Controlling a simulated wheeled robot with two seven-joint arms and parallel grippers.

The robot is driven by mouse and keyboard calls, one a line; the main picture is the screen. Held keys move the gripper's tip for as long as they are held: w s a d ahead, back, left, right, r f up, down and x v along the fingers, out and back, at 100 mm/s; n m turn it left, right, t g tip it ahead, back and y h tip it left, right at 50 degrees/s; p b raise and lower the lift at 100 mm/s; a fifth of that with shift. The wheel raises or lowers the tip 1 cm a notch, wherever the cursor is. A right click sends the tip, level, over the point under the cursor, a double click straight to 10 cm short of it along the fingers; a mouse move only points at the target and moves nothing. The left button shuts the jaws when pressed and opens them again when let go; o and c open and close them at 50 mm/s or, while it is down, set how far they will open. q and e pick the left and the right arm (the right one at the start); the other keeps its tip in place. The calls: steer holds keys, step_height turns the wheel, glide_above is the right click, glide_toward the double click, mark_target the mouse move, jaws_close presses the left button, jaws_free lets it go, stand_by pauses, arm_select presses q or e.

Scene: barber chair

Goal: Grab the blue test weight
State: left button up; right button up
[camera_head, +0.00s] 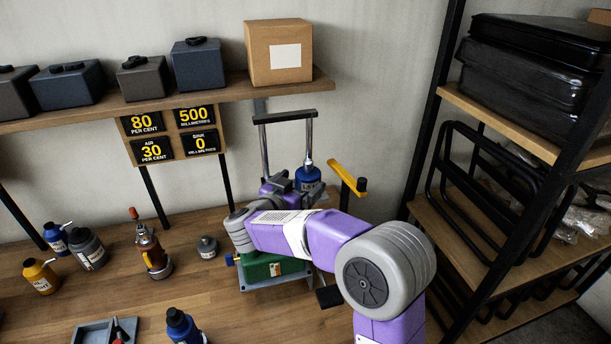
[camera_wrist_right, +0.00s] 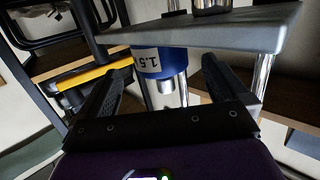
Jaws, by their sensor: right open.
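The blue test weight (camera_head: 308,178) stands in the metal frame of a lifting rig on the workbench, with a silver neck at its top. In the right wrist view the weight (camera_wrist_right: 150,62) shows a blue band with a white "1.5" label and a silver part. My right gripper (camera_head: 290,183) is beside the weight, and its body partly hides the rig. In the right wrist view my right gripper (camera_wrist_right: 160,88) is open, with one dark finger on each side of the weight's silver part. Contact cannot be told. My left gripper is out of view.
A green rig base (camera_head: 275,268) is partly behind my arm. A yellow lever (camera_head: 345,176) sticks out to the right of the weight. A black shelf rack (camera_head: 440,150) stands at right.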

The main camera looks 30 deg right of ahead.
mark_target(308, 175)
steer(key=x, duration=0.5)
steer(key=shift+w+f, duration=0.1)
steer(key=shift+f, duration=0.1)
jaws_close()
steer(key=shift+r, duration=0.2)
